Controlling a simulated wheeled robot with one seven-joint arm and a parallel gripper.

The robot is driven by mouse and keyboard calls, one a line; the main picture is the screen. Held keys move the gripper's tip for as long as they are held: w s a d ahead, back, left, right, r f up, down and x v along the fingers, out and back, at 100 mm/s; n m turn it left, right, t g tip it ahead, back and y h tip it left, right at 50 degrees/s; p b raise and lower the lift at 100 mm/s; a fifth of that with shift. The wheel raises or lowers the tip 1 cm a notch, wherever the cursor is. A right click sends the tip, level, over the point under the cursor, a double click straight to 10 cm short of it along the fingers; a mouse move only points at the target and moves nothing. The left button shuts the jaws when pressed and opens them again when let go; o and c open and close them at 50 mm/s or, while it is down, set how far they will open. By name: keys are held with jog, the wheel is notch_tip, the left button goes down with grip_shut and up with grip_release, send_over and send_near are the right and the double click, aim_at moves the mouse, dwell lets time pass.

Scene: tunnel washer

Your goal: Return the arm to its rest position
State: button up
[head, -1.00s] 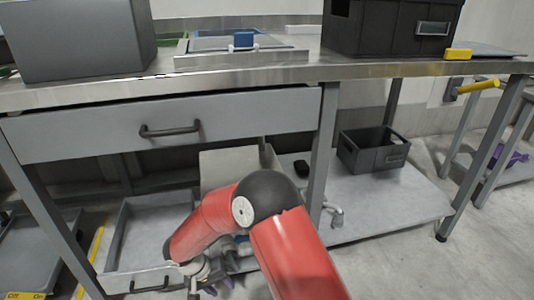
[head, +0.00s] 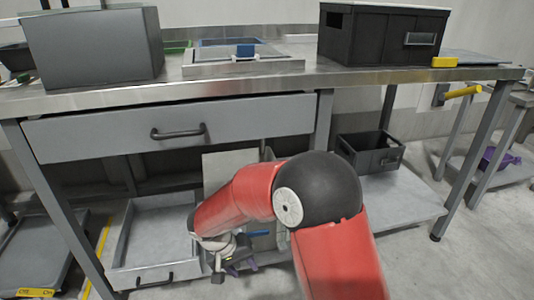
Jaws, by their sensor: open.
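My red arm with its black elbow fills the lower middle of the head view. My gripper (head: 232,269) hangs low at the end of the arm, in front of the steel table and by the right side of the open lower drawer (head: 128,247). Its fingers show small and partly hidden, spread apart, with nothing seen between them.
A steel table (head: 283,88) spans the view, with a closed upper drawer (head: 110,140). A grey box (head: 95,48) and a black crate (head: 372,35) stand on top. Another black crate (head: 372,158) sits on the lower shelf. Floor is clear at front right.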

jog(key=s+d+r+p, duration=0.2)
jog(key=d+r, duration=0.6)
jog(key=r, duration=0.4)
jog(key=s+d+r+m+t+y+p, duration=0.2)
jog(key=s+d+r+t+y+p, duration=0.2)
jog(key=s+d+r, duration=1)
jog(key=p+v, duration=0.1)
jog(key=v, duration=0.3)
jog(key=shift+s+p, duration=0.3)
jog(key=shift+p, duration=0.05)
jog(key=shift+f, duration=0.1)
